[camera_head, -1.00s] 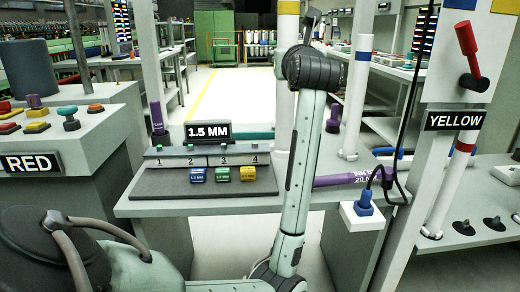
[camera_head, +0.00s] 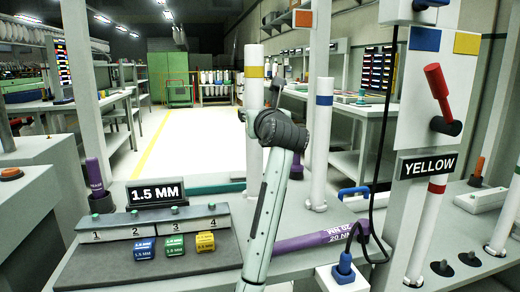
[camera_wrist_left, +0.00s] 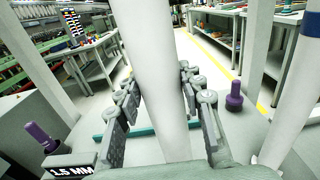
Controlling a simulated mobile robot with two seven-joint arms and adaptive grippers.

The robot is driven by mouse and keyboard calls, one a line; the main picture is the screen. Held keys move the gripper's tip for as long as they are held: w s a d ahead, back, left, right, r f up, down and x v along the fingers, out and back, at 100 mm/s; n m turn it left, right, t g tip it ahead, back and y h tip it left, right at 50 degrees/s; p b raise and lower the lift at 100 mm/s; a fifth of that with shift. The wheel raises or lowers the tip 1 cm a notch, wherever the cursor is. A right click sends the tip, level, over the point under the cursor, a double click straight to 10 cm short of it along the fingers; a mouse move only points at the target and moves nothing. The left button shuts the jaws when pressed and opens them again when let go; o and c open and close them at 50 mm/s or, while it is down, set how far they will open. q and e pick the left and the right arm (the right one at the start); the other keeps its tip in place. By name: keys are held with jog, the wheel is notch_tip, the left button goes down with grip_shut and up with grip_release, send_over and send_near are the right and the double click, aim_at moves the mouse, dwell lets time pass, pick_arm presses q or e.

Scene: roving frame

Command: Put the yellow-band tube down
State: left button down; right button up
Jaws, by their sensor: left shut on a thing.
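The yellow-band tube (camera_head: 254,95) is a white upright cylinder with a yellow band near its top. It stands over the back of the workbench (camera_head: 300,262), left of the blue-band tube (camera_head: 318,140). My left arm's dark joint covers part of it, and I cannot tell whether its foot touches the bench. In the left wrist view the white tube (camera_wrist_left: 163,75) runs between the fingers of my left gripper (camera_wrist_left: 160,110), which is shut on it. My right gripper is not in view.
A 1.5 MM sign (camera_head: 156,192) and a numbered rack (camera_head: 160,222) with blue, green and yellow blocks are at left. A purple torque tool (camera_head: 318,235) lies right of my arm. A red-band tube (camera_head: 428,220) stands by the YELLOW sign (camera_head: 428,166).

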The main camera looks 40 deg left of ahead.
pick_arm(q)
jog(key=w+f, duration=0.5)
jog(key=f, duration=0.2)
jog(key=shift+w+d, duration=0.3)
jog(key=shift+d, duration=0.05)
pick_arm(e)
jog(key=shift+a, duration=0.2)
pick_arm(q)
jog(key=shift+f, duration=0.2)
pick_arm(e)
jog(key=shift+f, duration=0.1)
pick_arm(q)
jog(key=shift+f, duration=0.1)
jog(key=c, duration=1.3)
grip_release()
jog(key=o, duration=0.3)
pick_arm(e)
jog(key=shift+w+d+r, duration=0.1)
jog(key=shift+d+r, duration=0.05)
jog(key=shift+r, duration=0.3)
